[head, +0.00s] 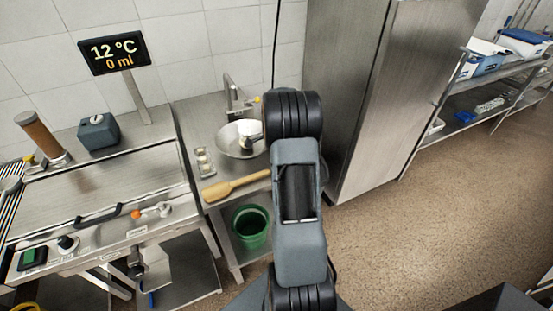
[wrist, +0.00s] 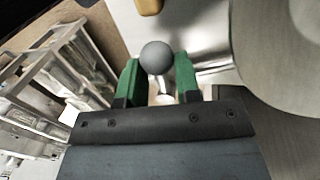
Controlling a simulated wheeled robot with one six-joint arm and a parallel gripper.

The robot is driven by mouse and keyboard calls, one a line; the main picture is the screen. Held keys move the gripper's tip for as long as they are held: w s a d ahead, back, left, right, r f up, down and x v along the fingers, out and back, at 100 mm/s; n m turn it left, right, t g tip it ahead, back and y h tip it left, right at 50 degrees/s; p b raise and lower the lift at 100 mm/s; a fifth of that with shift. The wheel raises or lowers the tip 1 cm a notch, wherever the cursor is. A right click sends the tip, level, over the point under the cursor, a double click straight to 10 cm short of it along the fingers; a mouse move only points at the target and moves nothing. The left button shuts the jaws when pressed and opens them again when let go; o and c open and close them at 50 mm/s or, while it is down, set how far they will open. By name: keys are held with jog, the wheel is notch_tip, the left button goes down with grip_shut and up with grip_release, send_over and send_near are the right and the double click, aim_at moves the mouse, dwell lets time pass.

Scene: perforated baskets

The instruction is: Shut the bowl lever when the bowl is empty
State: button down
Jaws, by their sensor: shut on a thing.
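In the wrist view my gripper (wrist: 158,70) has its green fingers on either side of a grey ball knob (wrist: 156,56), shut on it. I cannot tell for sure that this knob is the bowl lever's end. In the head view a round metal bowl (head: 228,137) sits below the tap, partly hidden by my arm; its visible left side looks bare, and its right side is covered. My gripper is mostly hidden behind my arm there. A black display (head: 112,52) reads 12 °C and 0 ml. A large round metal surface (wrist: 285,70) fills the wrist view's right.
A wooden paddle (head: 235,186) lies at the counter's front edge, with a green bucket (head: 251,227) below. A steel machine (head: 95,190) with a black handle stands left. A tall steel cabinet (head: 350,90) stands right. The floor (head: 440,220) at right is clear.

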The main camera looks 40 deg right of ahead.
jog(key=c, duration=0.8)
grip_release()
jog(key=w+r, duration=0.1)
jog(key=r, duration=0.8)
jog(key=w+r, duration=0.1)
jog(key=r, duration=0.3)
jog(key=shift+w+d+r, duration=0.3)
jog(key=shift+d, duration=0.1)
